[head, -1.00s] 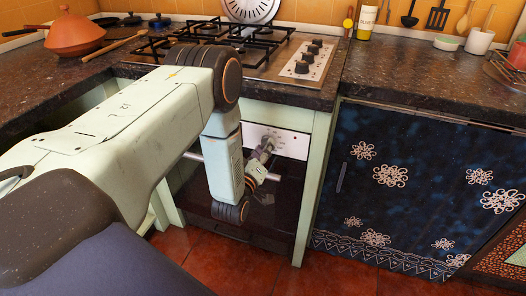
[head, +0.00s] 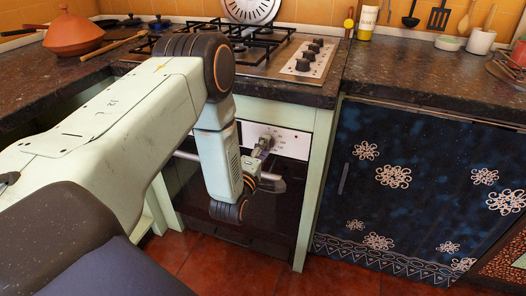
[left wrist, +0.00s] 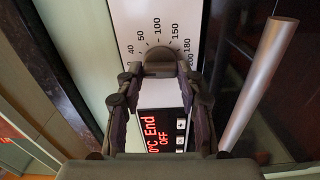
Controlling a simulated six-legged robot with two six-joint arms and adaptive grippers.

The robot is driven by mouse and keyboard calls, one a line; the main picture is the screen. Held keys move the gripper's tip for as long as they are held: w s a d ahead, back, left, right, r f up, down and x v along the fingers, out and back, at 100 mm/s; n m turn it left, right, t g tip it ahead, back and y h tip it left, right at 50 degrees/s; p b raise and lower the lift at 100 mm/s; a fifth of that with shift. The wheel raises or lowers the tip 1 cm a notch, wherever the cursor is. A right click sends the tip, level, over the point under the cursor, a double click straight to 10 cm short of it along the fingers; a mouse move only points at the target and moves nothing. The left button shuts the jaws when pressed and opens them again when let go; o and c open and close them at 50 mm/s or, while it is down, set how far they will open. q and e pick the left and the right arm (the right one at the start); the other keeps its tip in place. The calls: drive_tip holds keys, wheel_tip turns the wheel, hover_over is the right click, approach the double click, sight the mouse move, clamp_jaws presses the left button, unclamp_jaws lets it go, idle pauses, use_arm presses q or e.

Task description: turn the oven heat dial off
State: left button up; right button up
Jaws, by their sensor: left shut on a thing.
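The oven's heat dial is a dark round knob (left wrist: 159,62) on a white panel (head: 290,143), with printed numbers from 40 to 200 around it in the left wrist view. My left gripper (left wrist: 160,75) has its two fingers on either side of the dial and is shut on it. In the head view the left gripper (head: 263,149) is at the oven panel, below the hob, and partly covers the dial. A display (left wrist: 160,130) between the fingers reads "0°C End OFF" in red, its left part cut off. My right gripper is in neither view.
The oven's handle bar (left wrist: 258,85) runs close beside the gripper. The stone counter (head: 390,75) overhangs above, with a hob and its knobs (head: 309,55).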

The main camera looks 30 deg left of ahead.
use_arm(q)
drive_tip(key=shift+n, duration=0.3)
idle(0.4)
drive_tip(key=o, duration=1.2)
drive_tip(key=shift+c, duration=0.2)
drive_tip(key=v, duration=1.2)
drive_tip(key=shift+f, duration=0.1)
